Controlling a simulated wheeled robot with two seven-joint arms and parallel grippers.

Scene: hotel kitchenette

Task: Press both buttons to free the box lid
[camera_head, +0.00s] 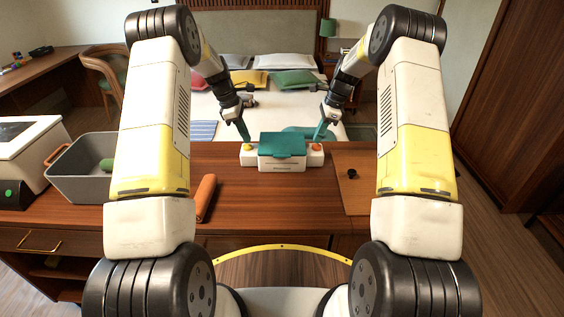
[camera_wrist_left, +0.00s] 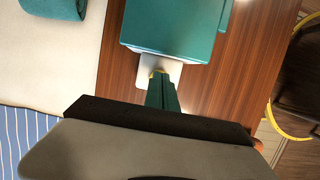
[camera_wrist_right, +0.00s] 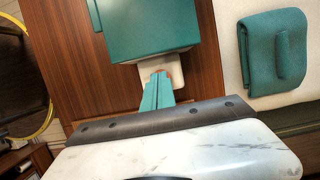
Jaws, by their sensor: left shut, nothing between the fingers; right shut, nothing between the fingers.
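The box (camera_head: 282,162) stands on the wooden counter, white below with a teal lid (camera_head: 283,144) that looks closed. A yellow button (camera_head: 248,147) sits on the white base at its left side, and an orange button (camera_head: 317,147) at its right side. My left gripper (camera_head: 246,138) is shut and empty, its teal fingertips over the yellow button, largely covering it in the left wrist view (camera_wrist_left: 161,80). My right gripper (camera_head: 320,137) is shut and empty, its tips over the orange button, whose edge shows in the right wrist view (camera_wrist_right: 160,73). I cannot tell whether either touches its button.
An orange roll (camera_head: 205,197) lies on the counter left of the box. A grey bin (camera_head: 82,180) stands further left. A wooden board (camera_head: 352,193) with a small black item (camera_head: 352,173) lies to the right. The counter before the box is clear.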

